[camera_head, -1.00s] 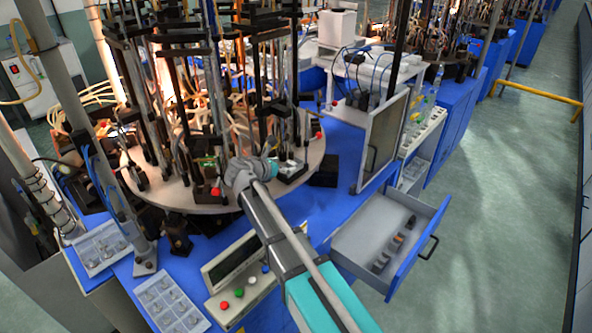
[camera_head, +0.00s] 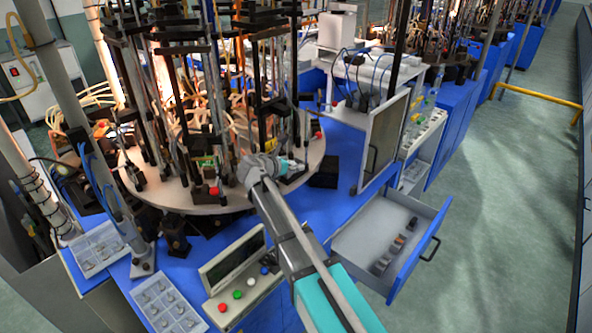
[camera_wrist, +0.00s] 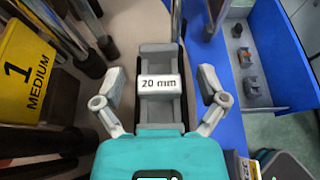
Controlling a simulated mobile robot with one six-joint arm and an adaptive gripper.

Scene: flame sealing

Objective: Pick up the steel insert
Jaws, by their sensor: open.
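A grey metal block labelled "20 mm", which looks like the steel insert (camera_wrist: 159,86), sits in a dark channelled holder (camera_wrist: 160,111) in the middle of the wrist view. My gripper (camera_wrist: 161,79) is open, with one finger on each side of the block and a visible gap to both. Nothing is held. In the head view my gripper (camera_head: 291,168) is over the right front edge of the round table (camera_head: 222,198), and the block is hidden behind it and the wrist.
A yellow "1 MEDIUM" sign (camera_wrist: 24,71) and dark posts stand left of the gripper. An open drawer (camera_head: 371,234) with several small parts is at the right. A control box with buttons (camera_head: 240,287) is in front. Tall rods crowd the round table.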

